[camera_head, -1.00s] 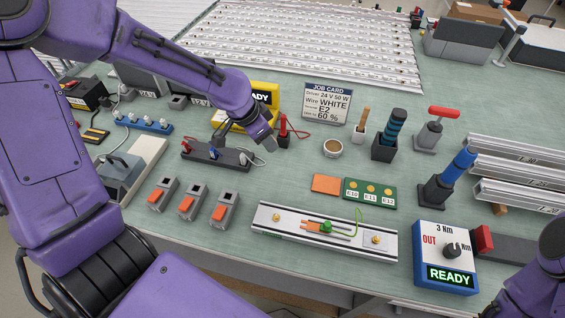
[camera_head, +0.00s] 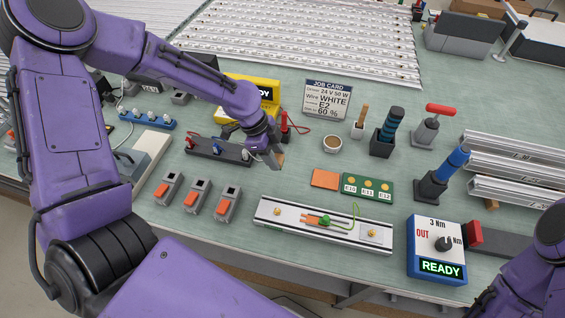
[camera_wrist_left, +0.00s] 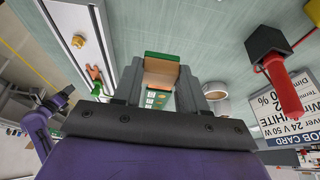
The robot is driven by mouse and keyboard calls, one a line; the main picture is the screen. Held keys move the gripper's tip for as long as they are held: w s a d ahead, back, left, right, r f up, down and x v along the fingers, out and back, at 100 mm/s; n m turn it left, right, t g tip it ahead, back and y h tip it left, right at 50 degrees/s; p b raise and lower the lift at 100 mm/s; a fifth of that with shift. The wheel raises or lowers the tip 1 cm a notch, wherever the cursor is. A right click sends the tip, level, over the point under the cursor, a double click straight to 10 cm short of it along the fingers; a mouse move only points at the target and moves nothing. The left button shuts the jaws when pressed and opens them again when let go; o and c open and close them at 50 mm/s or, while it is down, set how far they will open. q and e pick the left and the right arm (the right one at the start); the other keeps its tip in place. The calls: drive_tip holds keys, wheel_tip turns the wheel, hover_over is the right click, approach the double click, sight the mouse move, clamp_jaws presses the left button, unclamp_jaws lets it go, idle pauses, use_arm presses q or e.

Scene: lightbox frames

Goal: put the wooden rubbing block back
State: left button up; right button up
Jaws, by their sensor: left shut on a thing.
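The wooden rubbing block (camera_wrist_left: 160,69) is a small tan block with a green strip along one edge, held between the two grey fingers in the left wrist view. My left gripper (camera_head: 274,157) is shut on it, just right of the dark socket strip, and a tan bit of the block shows at its tip in the head view. The fingers hide the block's sides.
An orange pad (camera_head: 325,178) and a green labelled board (camera_head: 367,188) lie to the right. A rail with a green wire (camera_head: 322,223) lies in front. Bare mat lies between the gripper and pad.

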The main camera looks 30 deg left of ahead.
sight(281, 156)
use_arm(q)
drive_tip(key=w+f, duration=0.2)
drive_tip(key=f, duration=0.1)
drive_tip(key=shift+w+d+f, duration=0.15)
drive_tip(key=shift+w, duration=0.15)
wheel_tip(281, 156, down, 3)
drive_tip(key=shift+w+r+p, duration=0.1)
drive_tip(key=shift+p, duration=0.95)
drive_tip(key=shift+d, duration=0.1)
drive_tip(key=shift+f, duration=0.2)
drive_tip(key=shift+f+b, duration=0.15)
drive_tip(key=shift+b, duration=0.15)
drive_tip(key=o, duration=1)
drive_tip(key=shift+r, duration=0.5)
drive_tip(key=b+v, duration=0.1)
drive_tip(key=v, duration=1)
drive_tip(key=shift+a+r+b, duration=0.15)
drive_tip(key=shift+a+b, duration=0.15)
drive_tip(key=shift+b, duration=0.1)
